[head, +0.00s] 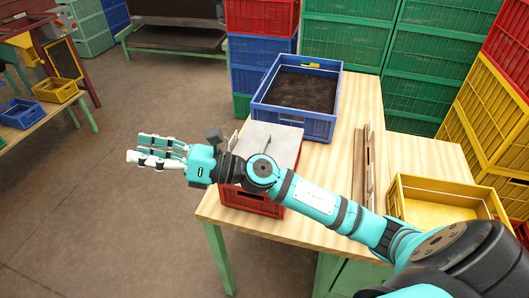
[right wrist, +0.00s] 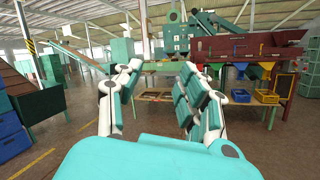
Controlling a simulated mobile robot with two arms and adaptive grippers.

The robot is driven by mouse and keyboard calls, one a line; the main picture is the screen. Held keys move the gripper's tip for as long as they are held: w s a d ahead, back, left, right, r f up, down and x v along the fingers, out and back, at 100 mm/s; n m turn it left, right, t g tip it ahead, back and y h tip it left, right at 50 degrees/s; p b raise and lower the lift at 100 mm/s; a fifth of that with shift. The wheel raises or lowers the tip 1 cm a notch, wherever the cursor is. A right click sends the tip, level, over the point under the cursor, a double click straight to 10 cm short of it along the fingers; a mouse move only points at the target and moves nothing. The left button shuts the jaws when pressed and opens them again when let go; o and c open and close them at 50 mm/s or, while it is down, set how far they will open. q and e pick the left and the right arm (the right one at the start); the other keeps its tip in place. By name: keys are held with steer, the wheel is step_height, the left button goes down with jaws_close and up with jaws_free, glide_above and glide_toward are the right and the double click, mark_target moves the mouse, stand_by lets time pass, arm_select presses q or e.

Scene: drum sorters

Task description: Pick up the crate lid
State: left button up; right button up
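A flat light-grey lid (head: 285,138) lies on a red crate (head: 250,203) near the left front edge of the wooden table. My right forearm crosses over the crate and hides part of it and of the lid. My right gripper (head: 158,152) is past the table's left edge, over the floor, to the left of the lid and apart from it. In the right wrist view its fingers (right wrist: 153,100) are spread, with nothing between them. My left gripper is not in view.
A blue crate (head: 315,127) with dark contents stands behind the lid on the table (head: 335,175). A brown board (head: 362,165) stands to the right, then an empty yellow crate (head: 440,190). Stacked green crates (head: 345,45) rise behind. Open floor (head: 110,220) lies left.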

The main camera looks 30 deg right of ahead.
step_height(320, 180, down, 2)
steer(key=s+a+n+g+h, duration=0.1)
steer(key=s+n+g, duration=0.1)
steer(key=n+g, duration=0.55)
steer(key=n+h, duration=1.1)
steer(key=h, duration=0.8)
glide_toward(265, 141)
steer(key=p+x, duration=0.2)
steer(key=x, duration=0.1)
steer(key=p+x, duration=0.1)
steer(key=p, duration=0.1)
steer(key=shift+s+d+f, duration=0.2)
steer(key=shift+d+f, duration=0.05)
steer(key=shift+f, duration=0.1)
steer(key=shift+w+f, duration=0.2)
steer(key=shift+f, duration=0.35)
steer(key=shift+w+f+p, duration=0.2)
steer(key=shift+p, duration=0.2)
steer(key=p+x, duration=0.1)
steer(key=x, duration=0.2)
steer(key=shift+w+d+f+p, duration=0.1)
steer(key=shift+w+f+p, duration=0.05)
steer(key=shift+w+p, duration=0.2)
steer(key=shift+w+d+f, duration=0.1)
steer(key=shift+w+f, duration=0.05)
steer(key=shift+f, duration=0.35)
jaws_close()
